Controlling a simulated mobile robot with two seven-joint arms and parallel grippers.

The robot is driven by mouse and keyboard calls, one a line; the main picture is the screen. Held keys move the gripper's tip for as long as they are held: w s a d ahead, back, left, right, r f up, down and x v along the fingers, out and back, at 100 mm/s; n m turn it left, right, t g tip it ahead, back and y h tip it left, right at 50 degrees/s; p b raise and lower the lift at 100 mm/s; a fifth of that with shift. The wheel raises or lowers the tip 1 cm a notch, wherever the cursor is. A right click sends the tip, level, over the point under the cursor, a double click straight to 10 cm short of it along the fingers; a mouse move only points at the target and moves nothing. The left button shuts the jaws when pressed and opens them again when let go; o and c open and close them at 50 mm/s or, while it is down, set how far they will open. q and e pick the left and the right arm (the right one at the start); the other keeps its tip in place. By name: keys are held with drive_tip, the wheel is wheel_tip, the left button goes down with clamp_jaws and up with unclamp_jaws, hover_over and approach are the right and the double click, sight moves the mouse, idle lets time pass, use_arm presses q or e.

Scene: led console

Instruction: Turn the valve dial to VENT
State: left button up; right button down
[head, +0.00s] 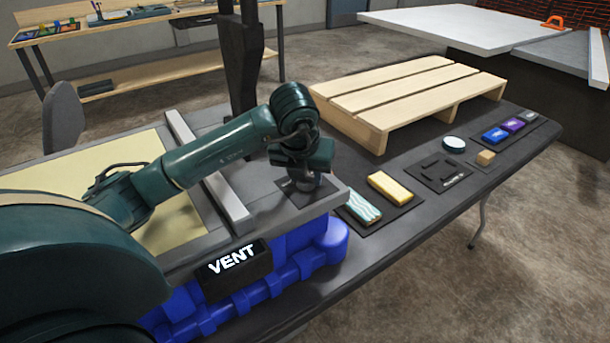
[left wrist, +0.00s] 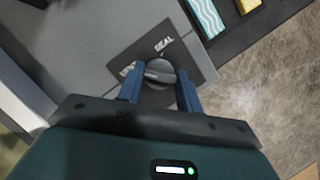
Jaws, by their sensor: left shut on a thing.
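The valve dial (left wrist: 160,73) is a dark grey round knob on a dark plate (left wrist: 178,52) in the left wrist view. The plate carries the word SEAL above the knob and a second white label at its left, partly covered by a finger. The knob's raised bar lies roughly across the picture; I cannot tell which end is its pointer. My left gripper (left wrist: 160,92) is shut on the dial, one blue finger on each side. In the head view, my left gripper (head: 305,178) is lowered over the dial plate (head: 290,192) and mostly hides the dial.
A grey bar (head: 208,170) crosses the console.

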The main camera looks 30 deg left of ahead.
use_arm(q)
drive_tip(key=shift+n, duration=0.4)
use_arm(e)
drive_tip(key=shift+a+r, duration=0.1)
drive_tip(key=shift+r, duration=0.1)
use_arm(q)
drive_tip(key=o, duration=1)
use_arm(e)
drive_tip(key=shift+f, duration=0.2)
use_arm(q)
drive_tip(key=shift+p+v, duration=0.7)
drive_tip(key=shift+v, duration=5.9)
use_arm(e)
drive_tip(key=shift+s+d+r, duration=0.1)
drive_tip(key=shift+d, duration=0.25)
use_arm(q)
drive_tip(key=shift+w+d, duration=0.15)
use_arm(e)
drive_tip(key=shift+r, duration=0.1)
